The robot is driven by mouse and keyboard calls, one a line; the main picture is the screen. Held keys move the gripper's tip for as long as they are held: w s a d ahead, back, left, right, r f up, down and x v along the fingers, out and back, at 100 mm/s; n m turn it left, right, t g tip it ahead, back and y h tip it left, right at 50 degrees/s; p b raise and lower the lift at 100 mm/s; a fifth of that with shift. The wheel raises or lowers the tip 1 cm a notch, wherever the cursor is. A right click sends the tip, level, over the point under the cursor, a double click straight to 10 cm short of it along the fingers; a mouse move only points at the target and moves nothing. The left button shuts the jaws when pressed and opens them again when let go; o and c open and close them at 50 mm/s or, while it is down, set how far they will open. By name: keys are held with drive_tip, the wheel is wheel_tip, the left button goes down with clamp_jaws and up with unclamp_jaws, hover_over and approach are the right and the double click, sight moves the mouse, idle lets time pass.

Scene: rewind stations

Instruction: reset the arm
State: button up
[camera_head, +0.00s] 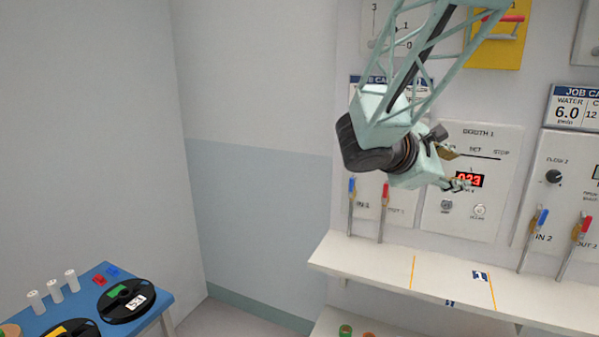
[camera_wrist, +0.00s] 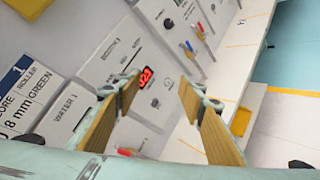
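My gripper (camera_head: 452,168) hangs in front of the Booth 1 panel (camera_head: 499,146) in the head view, above the white shelf. In the wrist view my gripper (camera_wrist: 160,92) shows its two tan-padded fingers spread apart with nothing between them. The panel's red display (camera_wrist: 146,77) shows in the gap, behind the fingers. In the head view my wrist and gripper hide part of the panel and of the job card behind them.
A white shelf (camera_head: 378,257) with orange lines runs below the panels. Blue- and red-handled levers (camera_head: 351,187) stand just above it. A blue table (camera_head: 68,310) at lower left holds black reels (camera_head: 117,312) and white cylinders (camera_head: 55,291). The floor between looks clear.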

drive_tip(key=s+f+m+g+y, duration=0.2)
drive_tip(key=s+m, duration=0.2)
drive_tip(key=s, duration=0.8)
drive_tip(key=s+f+m+g+y, duration=0.2)
drive_tip(key=s+m+g, duration=0.15)
drive_tip(key=s, duration=0.95)
drive_tip(key=s+a+f+m+t+y, duration=0.2)
drive_tip(key=s+a+m+y, duration=0.5)
drive_tip(key=s+a, duration=0.9)
drive_tip(key=shift+s+a+f+y, duration=0.35)
drive_tip(key=shift+s+f+y, duration=0.3)
drive_tip(key=shift+s, duration=0.4)
drive_tip(key=shift+a, duration=0.1)
